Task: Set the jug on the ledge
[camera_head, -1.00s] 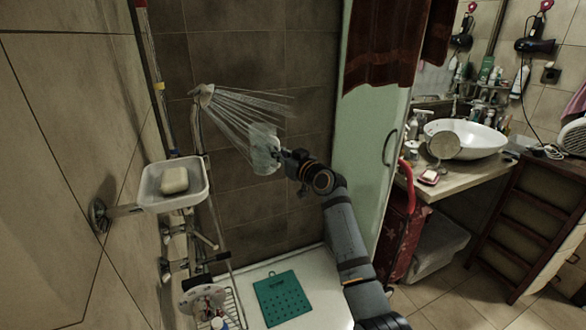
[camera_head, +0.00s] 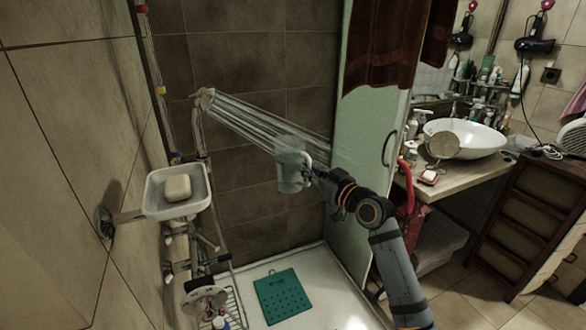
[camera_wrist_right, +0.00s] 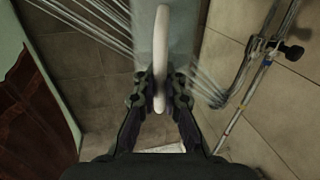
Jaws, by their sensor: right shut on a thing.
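The jug (camera_head: 291,170) is pale and translucent, held upright or nearly so in the air in the head view, among the water streams from the shower head (camera_head: 205,98). My right gripper (camera_head: 312,172) is shut on its white handle; the wrist view shows the handle (camera_wrist_right: 161,50) between the two fingers (camera_wrist_right: 160,92). The jug's body (camera_wrist_right: 145,45) is partly hidden behind the handle there. Whether the jug holds water I cannot tell. I cannot make out which surface is the ledge. My left gripper is not in view.
A soap dish (camera_head: 160,205) with a bar of soap (camera_head: 178,188) juts from the left wall. A teal mat (camera_head: 283,296) lies on the white shower floor (camera_head: 325,290). A washbasin (camera_head: 470,138) is at the right.

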